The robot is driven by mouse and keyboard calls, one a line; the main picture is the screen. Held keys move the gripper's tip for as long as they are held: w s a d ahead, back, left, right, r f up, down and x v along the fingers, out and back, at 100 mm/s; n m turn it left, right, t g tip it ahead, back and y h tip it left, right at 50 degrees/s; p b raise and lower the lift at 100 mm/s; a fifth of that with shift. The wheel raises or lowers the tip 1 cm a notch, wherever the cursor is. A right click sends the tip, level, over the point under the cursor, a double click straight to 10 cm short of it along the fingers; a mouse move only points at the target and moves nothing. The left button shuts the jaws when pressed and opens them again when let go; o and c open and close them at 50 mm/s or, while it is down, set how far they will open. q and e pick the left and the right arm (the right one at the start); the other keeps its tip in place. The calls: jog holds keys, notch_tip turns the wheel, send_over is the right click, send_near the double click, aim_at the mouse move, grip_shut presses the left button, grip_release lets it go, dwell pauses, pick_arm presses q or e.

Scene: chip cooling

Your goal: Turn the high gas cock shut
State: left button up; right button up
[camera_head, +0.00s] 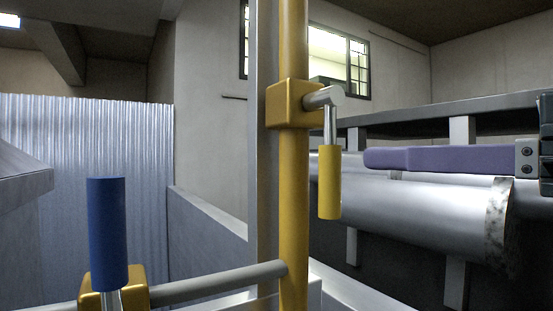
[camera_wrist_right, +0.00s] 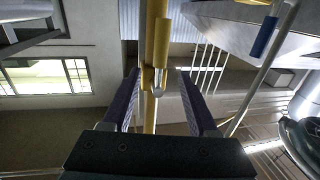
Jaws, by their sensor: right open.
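The high gas cock is a gold valve block (camera_head: 287,104) on a vertical yellow pipe (camera_head: 294,200). Its bent metal lever carries a yellow handle (camera_head: 329,182), which hangs straight down, parallel to the pipe. My right gripper (camera_head: 370,158) comes in from the right with its purple fingers level, pointing at the handle from a short gap away. In the right wrist view its fingers (camera_wrist_right: 160,82) are spread apart and empty. The yellow handle (camera_wrist_right: 162,42) and the pipe show in line with the gap between them. I see no contact. My left gripper is out of view.
A lower valve with an upright blue handle (camera_head: 107,220) stands at the front left, joined to a grey horizontal pipe (camera_head: 215,281). A large metal cylinder (camera_head: 410,208) lies at the right behind my gripper. A corrugated metal sheet (camera_head: 90,190) stands at the left.

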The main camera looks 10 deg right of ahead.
aim_at(340, 152)
jog(key=p+x, duration=0.1)
jog(key=x, duration=0.1)
jog(key=p+x, duration=0.3)
jog(key=x, duration=0.2)
jog(key=shift+w+a+r+p, duration=0.1)
jog(key=shift+r+p, duration=0.2)
jog(key=shift+p, duration=0.05)
jog(key=shift+w+a+f, duration=0.3)
jog(key=shift+w+a, duration=0.1)
jog(key=shift+w, duration=0.25)
jog(key=shift+c, duration=1.4)
grip_shut()
